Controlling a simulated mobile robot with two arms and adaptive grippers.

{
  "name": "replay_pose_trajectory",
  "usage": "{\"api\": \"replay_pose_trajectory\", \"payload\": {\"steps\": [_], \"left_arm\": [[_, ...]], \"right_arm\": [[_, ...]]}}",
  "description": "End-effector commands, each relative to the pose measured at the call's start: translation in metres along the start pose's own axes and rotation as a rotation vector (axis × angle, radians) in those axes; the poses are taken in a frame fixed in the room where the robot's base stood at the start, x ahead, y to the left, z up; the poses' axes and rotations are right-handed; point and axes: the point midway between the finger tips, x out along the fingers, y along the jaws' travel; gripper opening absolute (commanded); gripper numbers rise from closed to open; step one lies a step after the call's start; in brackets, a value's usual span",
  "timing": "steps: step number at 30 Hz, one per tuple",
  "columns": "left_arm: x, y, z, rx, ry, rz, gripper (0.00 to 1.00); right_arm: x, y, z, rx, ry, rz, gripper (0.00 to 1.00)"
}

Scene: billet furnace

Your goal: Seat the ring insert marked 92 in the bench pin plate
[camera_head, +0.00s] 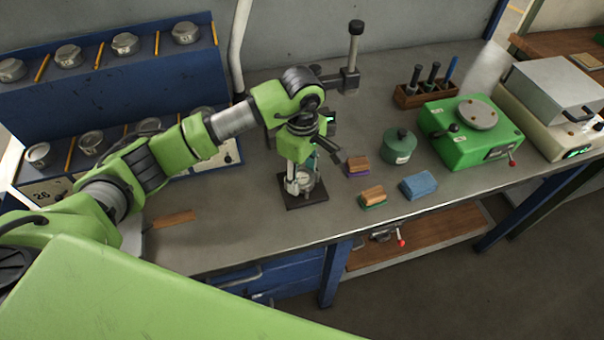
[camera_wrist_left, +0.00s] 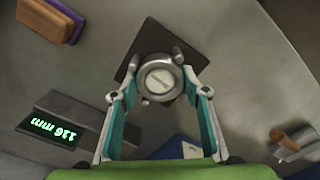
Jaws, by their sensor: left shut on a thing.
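A round metal ring insert (camera_head: 306,183) is between the fingers of my left gripper (camera_head: 303,180), which is shut on it. In the left wrist view the ring insert (camera_wrist_left: 160,82) sits between the two teal-padded fingers of the left gripper (camera_wrist_left: 160,85); its mark is too small to read. The dark square pin plate (camera_head: 291,202) is directly under it on the bench. The wrist view shows the plate (camera_wrist_left: 150,36) behind the ring, with small metal posts beside the ring's rim. I cannot tell whether the ring touches the plate. My right gripper is not in view.
A blue rack (camera_head: 75,101) with several metal rings stands at the left. A height gauge (camera_head: 350,75) stands behind the gripper. Sanding blocks (camera_head: 373,195), a green canister (camera_head: 398,147) and a green machine (camera_head: 470,145) are to the right.

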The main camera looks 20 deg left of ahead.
Motion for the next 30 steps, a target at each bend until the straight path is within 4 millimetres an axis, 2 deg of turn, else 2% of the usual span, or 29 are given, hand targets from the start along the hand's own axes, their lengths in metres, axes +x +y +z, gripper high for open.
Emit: {"api": "replay_pose_trajectory", "payload": {"steps": [8, 9, 19, 30], "left_arm": [[0.005, 0.001, 0.0, 0.0, 0.0, 0.003, 0.01], [0.004, 0.001, 0.0, 0.0, 0.0, 0.003, 0.49], [0.004, 0.0, 0.0, 0.0, 0.001, -0.001, 0.49], [-0.025, 0.0, 0.0, -0.001, 0.0, 0.001, 0.49]], "right_arm": [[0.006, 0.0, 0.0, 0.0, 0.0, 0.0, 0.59], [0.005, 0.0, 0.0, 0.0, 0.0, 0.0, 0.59], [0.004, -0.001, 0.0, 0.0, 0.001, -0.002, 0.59], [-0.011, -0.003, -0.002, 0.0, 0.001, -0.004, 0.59]]}}
